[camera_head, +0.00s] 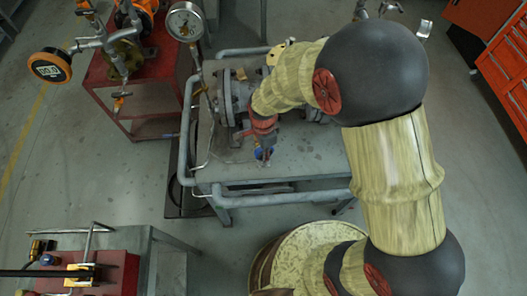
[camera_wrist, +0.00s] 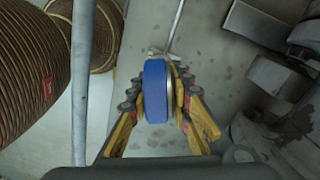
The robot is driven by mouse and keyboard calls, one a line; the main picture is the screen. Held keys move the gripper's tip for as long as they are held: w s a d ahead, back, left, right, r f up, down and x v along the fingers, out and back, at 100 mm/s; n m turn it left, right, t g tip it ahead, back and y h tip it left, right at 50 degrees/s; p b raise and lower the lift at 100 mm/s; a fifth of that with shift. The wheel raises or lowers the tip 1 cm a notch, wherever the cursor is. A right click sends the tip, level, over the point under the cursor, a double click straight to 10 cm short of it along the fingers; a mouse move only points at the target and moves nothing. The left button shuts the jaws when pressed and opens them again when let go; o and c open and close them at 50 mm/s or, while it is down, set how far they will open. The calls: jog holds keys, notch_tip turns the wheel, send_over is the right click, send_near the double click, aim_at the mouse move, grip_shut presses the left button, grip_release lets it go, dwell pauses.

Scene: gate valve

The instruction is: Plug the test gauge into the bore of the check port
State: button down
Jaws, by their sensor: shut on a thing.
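My gripper (camera_wrist: 158,88) is shut on a round blue thing with a silver rim, which I take to be the test gauge (camera_wrist: 155,92). In the wrist view the gauge sits edge-on between the yellow fingers. A small pale fitting (camera_wrist: 160,52) shows just past its far end; I cannot tell whether it is the gauge's stem or part of the check port. In the head view my gripper (camera_head: 264,143) points down over the bench, with the blue gauge (camera_head: 263,153) low between its fingers. The bore of the check port cannot be made out in either view.
A grey bench (camera_head: 290,172) with a pipe rail (camera_head: 275,198) carries the flanged valve (camera_head: 236,95) beside my arm. A dial gauge (camera_head: 185,21) stands behind left. A red cart (camera_head: 150,95) is at left. In the wrist view a grey pipe (camera_wrist: 83,60) runs left of my gripper.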

jog(key=c, duration=1.5)
grip_release()
jog(key=shift+c, duration=0.2)
jog(key=shift+o, duration=1.1)
jog(key=shift+o, duration=1.3)
jog(key=shift+r+p, duration=3.05)
jog(key=shift+r, duration=1)
